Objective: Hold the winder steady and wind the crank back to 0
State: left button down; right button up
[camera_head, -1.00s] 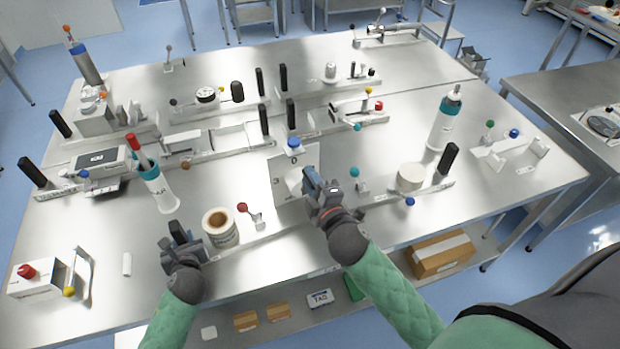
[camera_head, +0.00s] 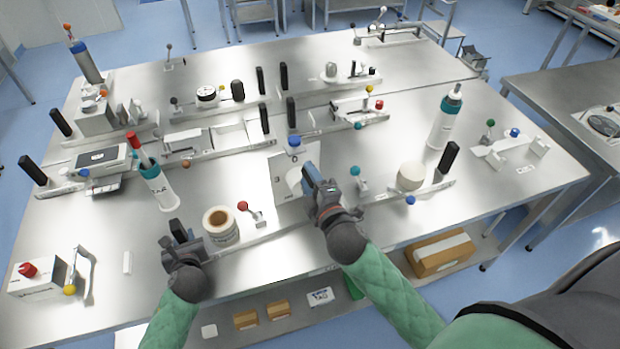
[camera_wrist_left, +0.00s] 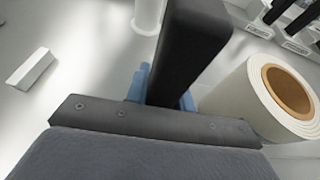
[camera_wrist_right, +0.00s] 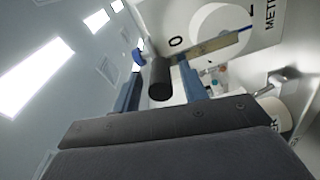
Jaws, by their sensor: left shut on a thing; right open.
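The winder's upright dial plate (camera_head: 283,185) stands near the middle front of the table, with a pale round disc and printed numbers including 0. In the right wrist view the plate (camera_wrist_right: 275,25) shows 0 and METER, with a yellowish bar across the disc. A dark cylindrical crank knob (camera_wrist_right: 160,80) lies between the fingers of my right gripper (camera_head: 318,184), which is open around it; contact cannot be told. My left gripper (camera_head: 184,240) is shut on a black upright handle (camera_wrist_left: 190,45) at the winder's left. The gripper hides the handle's lower part.
A teal-knobbed lever (camera_head: 355,172) and white roll (camera_head: 411,177) are to the right.

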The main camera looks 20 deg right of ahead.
pick_arm(q)
jog(key=shift+s+d+f, duration=0.1)
jog(key=shift+s+f, duration=0.2)
jog(key=shift+f, duration=0.5)
pick_arm(e)
jog(key=shift+f, duration=0.15)
jog(key=s+d, duration=0.1)
jog(key=s, duration=1.1)
jog(key=shift+d, duration=0.2)
pick_arm(q)
jog(key=shift+r, duration=0.3)
jog(key=c, duration=1.2)
grip_release()
jog(key=shift+w+r, duration=0.15)
jog(key=shift+o, duration=0.4)
jog(key=shift+w+r, duration=0.1)
jog(key=shift+r, duration=0.05)
jog(key=shift+r, duration=0.1)
